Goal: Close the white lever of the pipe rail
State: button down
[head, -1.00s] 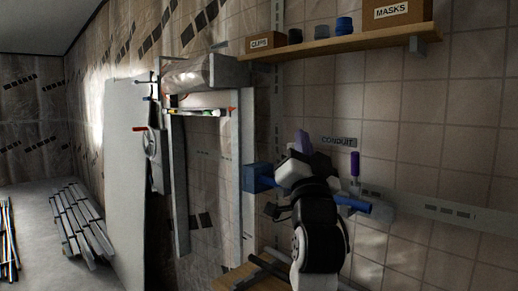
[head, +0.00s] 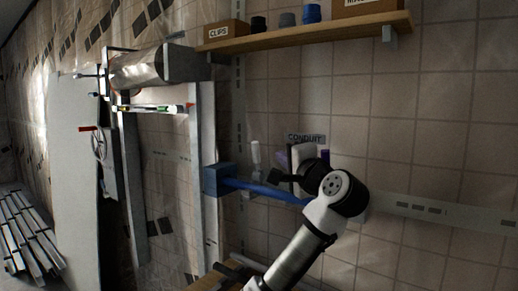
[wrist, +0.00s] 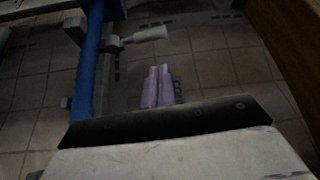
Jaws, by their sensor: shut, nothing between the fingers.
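The blue pipe of the rail (head: 265,189) runs from a blue box (head: 217,180) rightward behind my arm. The white lever (head: 256,153) stands upright above the pipe near the box. In the wrist view the white lever (wrist: 146,35) sticks out sideways from a grey fitting beside the blue pipe (wrist: 88,65). My gripper (head: 281,158) is just right of the white lever in the head view, with a gap between them. Its two lilac fingers (wrist: 158,72) are together and empty. A purple piece (head: 326,157) shows partly behind my wrist, probably another lever.
A wooden shelf (head: 300,40) with a clips box (head: 226,30) hangs above. The CONDUIT label (head: 305,138) is on the tiled wall behind my gripper. A grey post (head: 209,235) stands left of the rail. A pale panel (head: 73,180) leans further left.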

aim_at(256, 159)
jog(key=p+x, duration=0.4)
jog(key=x, duration=0.6)
dwell(0.4)
jog(key=shift+s+a+f+n+b, duration=0.1)
jog(key=shift+s+n+b, duration=0.1)
jog(key=shift+n+b, duration=0.3)
